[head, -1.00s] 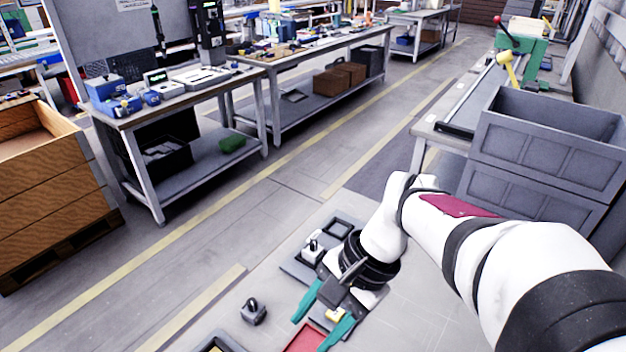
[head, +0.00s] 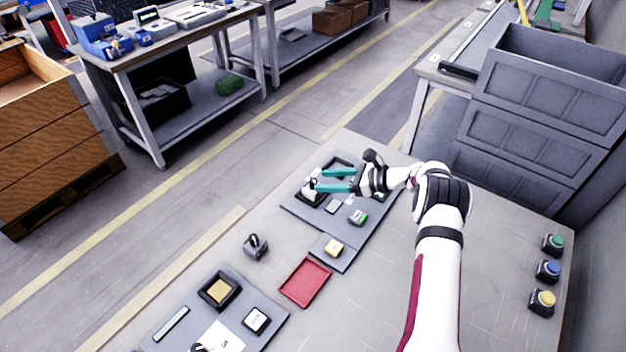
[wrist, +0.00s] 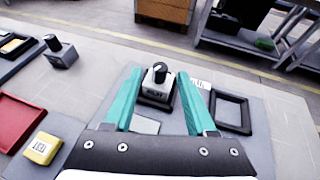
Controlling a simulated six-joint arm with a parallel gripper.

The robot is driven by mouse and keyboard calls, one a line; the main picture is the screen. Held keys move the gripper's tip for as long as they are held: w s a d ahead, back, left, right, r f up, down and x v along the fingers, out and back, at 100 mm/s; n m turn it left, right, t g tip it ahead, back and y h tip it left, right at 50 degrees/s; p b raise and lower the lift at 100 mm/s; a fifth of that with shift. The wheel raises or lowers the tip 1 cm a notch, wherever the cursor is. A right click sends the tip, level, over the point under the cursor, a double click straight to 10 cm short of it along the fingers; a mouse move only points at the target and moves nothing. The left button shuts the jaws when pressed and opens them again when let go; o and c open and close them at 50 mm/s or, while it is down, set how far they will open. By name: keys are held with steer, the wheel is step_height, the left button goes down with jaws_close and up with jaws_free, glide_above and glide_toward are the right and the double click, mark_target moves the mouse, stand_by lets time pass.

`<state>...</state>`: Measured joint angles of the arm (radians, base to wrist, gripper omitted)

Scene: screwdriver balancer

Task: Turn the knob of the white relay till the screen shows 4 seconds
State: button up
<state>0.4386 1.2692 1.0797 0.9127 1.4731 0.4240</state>
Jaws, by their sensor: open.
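The white relay (wrist: 155,89) stands upright on a grey mat in the wrist view, with a black knob (wrist: 160,70) on top and a small dark screen on the side facing me. The screen's digits are too small to read. In the head view the white relay (head: 307,192) is partly hidden by my gripper (head: 318,180). My gripper also shows in the wrist view (wrist: 161,74). Its two teal fingers are apart, one on either side of the relay in the picture. I see nothing held, and I cannot tell whether a finger touches the knob.
A grey relay with a black knob (head: 255,247) stands left of the mat (head: 291,209). A black square frame (wrist: 231,113) is right of the relay. Push buttons (head: 548,270) stand far right.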

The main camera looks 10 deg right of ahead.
mark_target(316, 181)
steer(key=shift+x, duration=2.35)
jaws_close()
